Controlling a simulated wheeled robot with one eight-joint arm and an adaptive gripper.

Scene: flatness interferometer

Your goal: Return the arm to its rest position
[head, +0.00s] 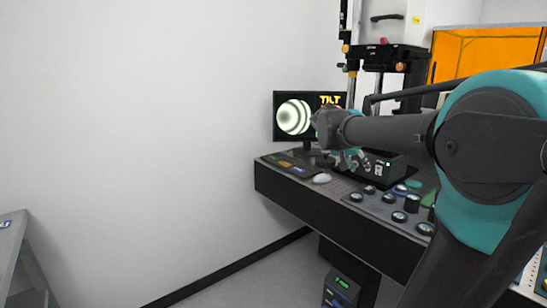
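My arm reaches from the right side of the head view leftward over the dark bench (300,201), with its forearm about level. Its far end is in front of the monitor (294,117), which shows a striped fringe pattern and the yellow word TILT. My gripper (349,160) seems to be just below the wrist, low over the bench. It is small and partly mixed with the equipment behind it, so I cannot tell its finger opening or whether it holds anything.
A white mouse (322,179) lies near the bench's front edge. Several round dark-rimmed pieces, one at the front (399,217), lie on the right. A tall instrument column (383,57) and an orange panel (480,57) stand behind. A grey table (12,246) is at far left; floor between is clear.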

